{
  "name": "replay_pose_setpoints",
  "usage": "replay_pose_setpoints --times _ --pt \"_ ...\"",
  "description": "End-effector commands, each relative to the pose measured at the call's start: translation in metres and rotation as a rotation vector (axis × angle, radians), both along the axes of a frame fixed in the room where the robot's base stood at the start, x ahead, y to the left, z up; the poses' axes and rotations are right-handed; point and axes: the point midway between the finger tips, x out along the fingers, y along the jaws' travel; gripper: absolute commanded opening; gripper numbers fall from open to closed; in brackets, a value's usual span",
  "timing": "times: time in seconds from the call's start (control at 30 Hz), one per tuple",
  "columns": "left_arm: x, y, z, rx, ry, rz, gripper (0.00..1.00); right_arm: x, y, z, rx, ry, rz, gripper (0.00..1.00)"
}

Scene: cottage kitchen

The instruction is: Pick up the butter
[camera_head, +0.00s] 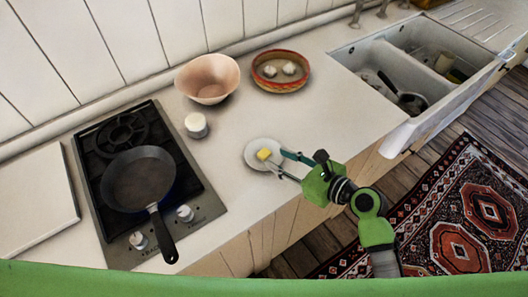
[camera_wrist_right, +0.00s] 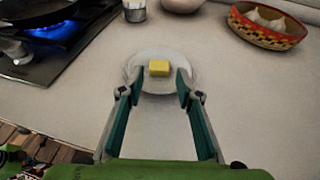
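The butter (camera_head: 264,154) is a small yellow block on a white saucer (camera_head: 252,161) near the counter's front edge. My right gripper (camera_head: 277,161) reaches in from the right with its fingers at the saucer. In the right wrist view the butter (camera_wrist_right: 159,68) sits on the saucer (camera_wrist_right: 139,60), ahead of and between the open fingertips of my right gripper (camera_wrist_right: 154,88). The fingertips overlap the saucer's near rim in that view, and a gap shows between them and the butter. My left gripper is in neither view.
A frying pan (camera_head: 138,183) sits on the gas stove (camera_head: 190,162) at left, with a blue flame visible in the wrist view. A white-topped jar (camera_head: 196,125), a pinkish bowl (camera_head: 208,79) and a red patterned basket (camera_head: 280,84) stand behind. A sink (camera_head: 405,58) is at right.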

Motion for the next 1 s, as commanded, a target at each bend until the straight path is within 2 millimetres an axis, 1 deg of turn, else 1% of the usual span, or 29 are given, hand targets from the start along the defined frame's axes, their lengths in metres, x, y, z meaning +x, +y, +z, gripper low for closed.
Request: replay_pose_setpoints --times 0.17,0.33,0.5,0.8,0.83,0.9,1.0 --pt "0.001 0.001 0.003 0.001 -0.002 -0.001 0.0 0.008 0.008 -0.003 0.001 -0.001 0.0 0.32" --pt "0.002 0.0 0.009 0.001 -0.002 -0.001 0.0 0.021 0.023 -0.012 0.0 0.0 0.001 0.32" --pt "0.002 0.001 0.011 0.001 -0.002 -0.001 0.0 0.032 0.035 -0.02 0.0 0.0 0.0 0.32" --pt "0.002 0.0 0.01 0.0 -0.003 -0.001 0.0 0.034 0.037 -0.024 -0.004 0.002 0.0 0.32" --pt "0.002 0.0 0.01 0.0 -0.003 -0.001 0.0 0.034 0.037 -0.024 -0.004 0.003 0.001 0.26" --pt "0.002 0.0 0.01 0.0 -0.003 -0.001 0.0 0.034 0.037 -0.024 -0.004 0.003 0.001 0.18" --pt "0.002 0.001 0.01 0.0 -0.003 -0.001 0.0 0.034 0.037 -0.024 -0.004 0.003 0.0 0.18"
